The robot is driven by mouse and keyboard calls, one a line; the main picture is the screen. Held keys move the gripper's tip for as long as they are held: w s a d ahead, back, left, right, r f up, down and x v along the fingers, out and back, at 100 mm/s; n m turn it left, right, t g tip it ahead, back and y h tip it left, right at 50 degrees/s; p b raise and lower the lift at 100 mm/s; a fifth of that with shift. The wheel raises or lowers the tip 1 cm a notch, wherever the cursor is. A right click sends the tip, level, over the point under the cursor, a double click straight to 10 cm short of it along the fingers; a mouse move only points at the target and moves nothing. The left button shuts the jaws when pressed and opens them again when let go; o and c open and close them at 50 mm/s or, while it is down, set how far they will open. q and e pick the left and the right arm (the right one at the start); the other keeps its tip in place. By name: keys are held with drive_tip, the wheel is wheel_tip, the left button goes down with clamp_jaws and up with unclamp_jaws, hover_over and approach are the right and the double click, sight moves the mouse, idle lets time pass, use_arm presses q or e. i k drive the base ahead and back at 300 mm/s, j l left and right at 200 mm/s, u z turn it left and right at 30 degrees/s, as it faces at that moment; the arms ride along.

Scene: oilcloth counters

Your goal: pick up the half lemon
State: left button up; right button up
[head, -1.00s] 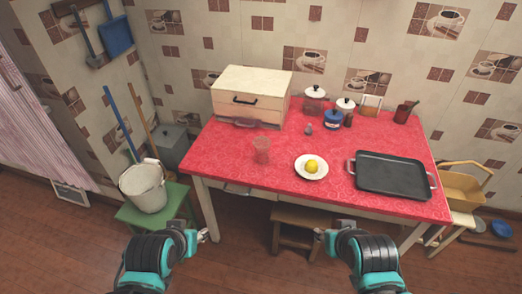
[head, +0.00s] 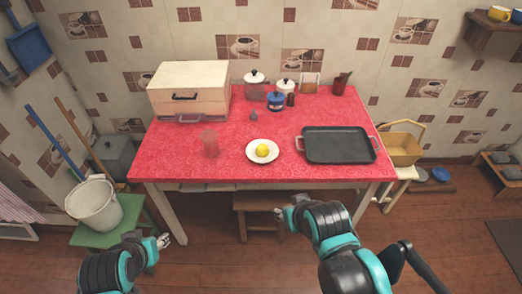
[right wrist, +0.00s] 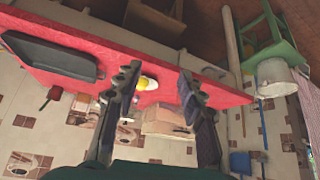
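The half lemon (head: 262,150) is a small yellow piece on a white plate (head: 249,155) near the front middle of the red table. It also shows in the right wrist view (right wrist: 143,83), between my spread fingers in the picture but well beyond them. My right gripper (head: 282,215) is below and in front of the table's front edge, apart from the plate. In the right wrist view my right gripper (right wrist: 158,88) is open and empty. My left gripper (head: 163,241) is low at the left, in front of the table; its fingers are too small to judge.
A pinkish glass (head: 210,144) stands left of the plate and a dark tray (head: 340,146) lies to its right. A cream breadbox (head: 188,92) and several jars are at the back. A stool (head: 258,204) is under the front edge. A bucket (head: 94,206) stands at left.

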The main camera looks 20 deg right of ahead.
sight(262, 151)
drive_tip(key=i+l+u, duration=0.1)
drive_tip(key=l+u, duration=1.05)
drive_tip(key=l, duration=0.15)
